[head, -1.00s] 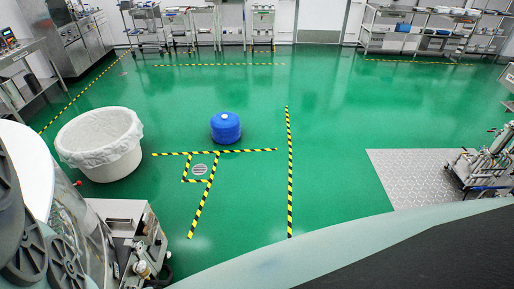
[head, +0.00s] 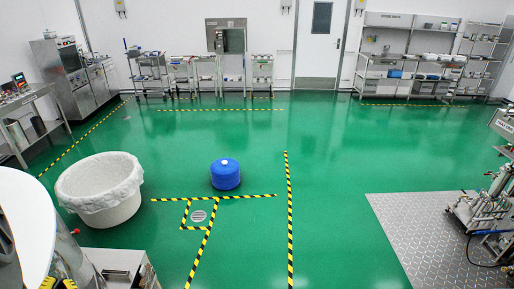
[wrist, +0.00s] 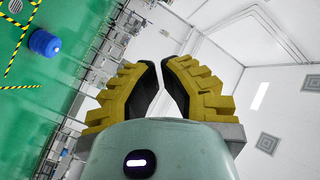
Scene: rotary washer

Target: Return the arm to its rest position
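My gripper (wrist: 161,66) shows in the wrist view, with two yellow stepped fingers and black inner pads. A narrow gap shows between the fingertips, and nothing is held in it. The gripper points away from the camera, with white wall and ceiling panels behind it.
A blue drum (head: 225,174) stands on the green floor, also in the wrist view (wrist: 44,43). A white lined tub (head: 102,191) is at left. Shelving (head: 408,65) lines the back wall. A metal floor plate (head: 440,235) lies at right.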

